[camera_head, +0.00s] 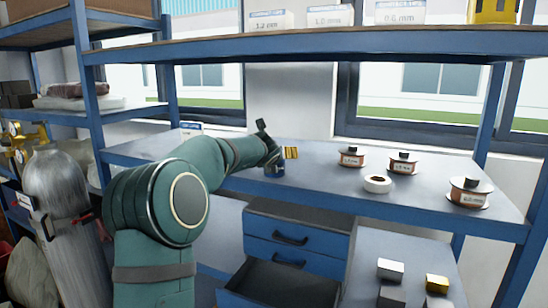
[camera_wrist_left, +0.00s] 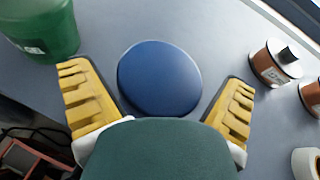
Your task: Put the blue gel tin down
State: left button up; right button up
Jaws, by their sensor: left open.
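The blue gel tin (camera_head: 274,169) stands on the grey shelf at its left part, in the head view, partly hidden by my left gripper. In the left wrist view the round blue top of the tin (camera_wrist_left: 160,78) lies between the two yellow finger pads. My left gripper (camera_wrist_left: 160,98) is open, with a gap showing between the tin and each pad. In the head view my left gripper (camera_head: 281,153) is at the tin. My right gripper is in neither view.
A green container (camera_wrist_left: 42,28) stands left of the tin in the wrist view. Labelled spools (camera_head: 351,157) and a white roll (camera_head: 377,184) stand to the right on the shelf (camera_head: 325,187). An upper shelf (camera_head: 300,48) runs above. An open drawer (camera_head: 280,285) is below.

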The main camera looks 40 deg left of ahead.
pick_arm(q)
jog(key=b+v, duration=0.1)
jog(key=v, duration=1.1)
jog(key=shift+b, duration=0.3)
jog(key=shift+r, duration=0.15)
